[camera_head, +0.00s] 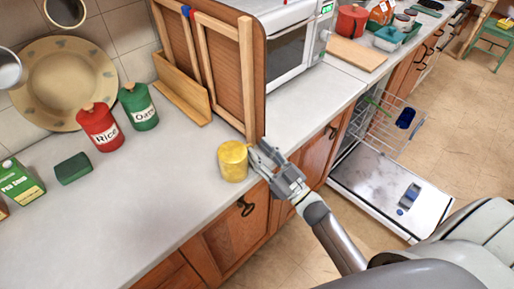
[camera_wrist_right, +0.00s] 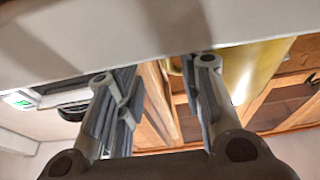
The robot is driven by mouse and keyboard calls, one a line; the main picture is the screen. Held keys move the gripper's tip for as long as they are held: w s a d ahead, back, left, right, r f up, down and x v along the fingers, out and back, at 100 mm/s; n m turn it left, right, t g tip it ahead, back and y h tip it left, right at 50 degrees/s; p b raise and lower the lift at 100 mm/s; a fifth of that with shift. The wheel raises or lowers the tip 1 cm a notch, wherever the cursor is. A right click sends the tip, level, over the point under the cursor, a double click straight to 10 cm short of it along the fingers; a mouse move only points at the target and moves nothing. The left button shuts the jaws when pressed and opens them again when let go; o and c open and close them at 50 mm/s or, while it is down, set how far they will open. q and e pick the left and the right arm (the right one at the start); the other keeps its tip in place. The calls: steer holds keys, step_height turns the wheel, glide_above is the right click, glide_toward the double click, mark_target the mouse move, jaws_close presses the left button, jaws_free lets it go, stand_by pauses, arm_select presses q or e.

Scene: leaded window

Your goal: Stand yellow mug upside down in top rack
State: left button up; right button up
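The yellow mug (camera_head: 232,161) stands on the counter near its front edge, left of the wooden cabinet; I cannot tell which end is up. My right gripper (camera_head: 258,158) is just right of the mug, low over the counter edge. In the right wrist view its fingers (camera_wrist_right: 160,70) are spread apart, and the mug (camera_wrist_right: 255,68) shows behind and beyond the right-hand finger. I cannot tell whether a finger touches it. The wire top rack (camera_head: 372,130) is pulled out of the open dishwasher at the right. My left gripper is not in view.
The dishwasher door (camera_head: 375,186) lies open below the rack, which holds a blue item (camera_head: 405,118) and a green one. The counter left of the mug is clear.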

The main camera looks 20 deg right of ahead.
steer(key=v, duration=1)
steer(key=shift+s+d, duration=0.15)
steer(key=shift+s, duration=0.05)
steer(key=s+f+m+g+h, duration=0.2)
steer(key=s+f+g+h, duration=0.15)
steer(key=f, duration=1.15)
steer(key=s+f+m+g+h, duration=0.1)
steer(key=s+f+g+h, duration=0.3)
steer(key=f, duration=1.2)
steer(key=s+f+g, duration=0.4)
steer(key=s+f, duration=0.1)
steer(key=s, duration=0.3)
steer(key=s+a+f+n+g, duration=0.1)
steer(key=s+f+g, duration=0.2)
steer(key=s, duration=0.6)
steer(key=s+a+f+g, duration=0.1)
steer(key=s+f+g, duration=0.3)
steer(key=s+f, duration=0.4)
steer(key=shift+s+g, duration=0.35)
steer(key=shift+s, duration=0.15)
